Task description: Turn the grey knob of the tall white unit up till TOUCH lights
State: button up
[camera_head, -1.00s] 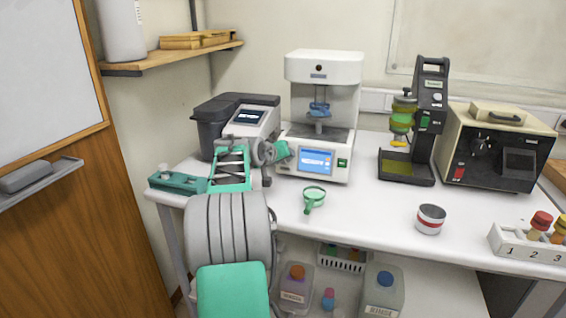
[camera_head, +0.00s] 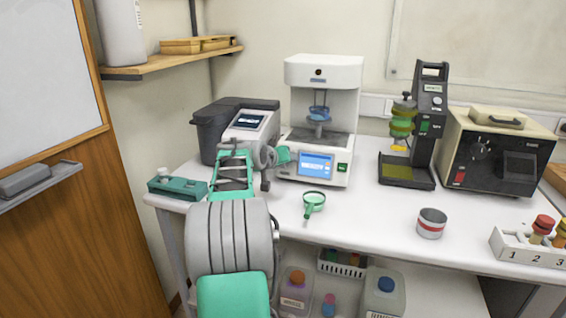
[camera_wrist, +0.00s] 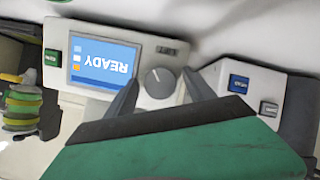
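The tall white unit (camera_head: 323,72) stands at the back of the bench, with a lit blue screen (camera_head: 316,165) on its front. The wrist view is upside down to the unit, and its screen (camera_wrist: 103,62) reads READY. The grey knob (camera_wrist: 160,82) sits beside the screen, with a light pointer line on it. A small dark label (camera_wrist: 167,50), seemingly unlit, is near the knob. My gripper (camera_wrist: 161,80) is open, with one dark finger on each side of the knob and small gaps visible. In the head view my gripper (camera_head: 283,155) hides the knob.
A grey-and-white device (camera_head: 250,130) stands close on the left; a panel with a blue button (camera_wrist: 238,84) is near my finger. A green-handled magnifier (camera_head: 313,202) and a tin (camera_head: 431,223) lie in front. A black stand (camera_head: 430,120) is to the right.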

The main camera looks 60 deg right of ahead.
jog(key=v, duration=0.7)
jog(key=shift+a+r, duration=0.15)
jog(key=shift+a, duration=0.15)
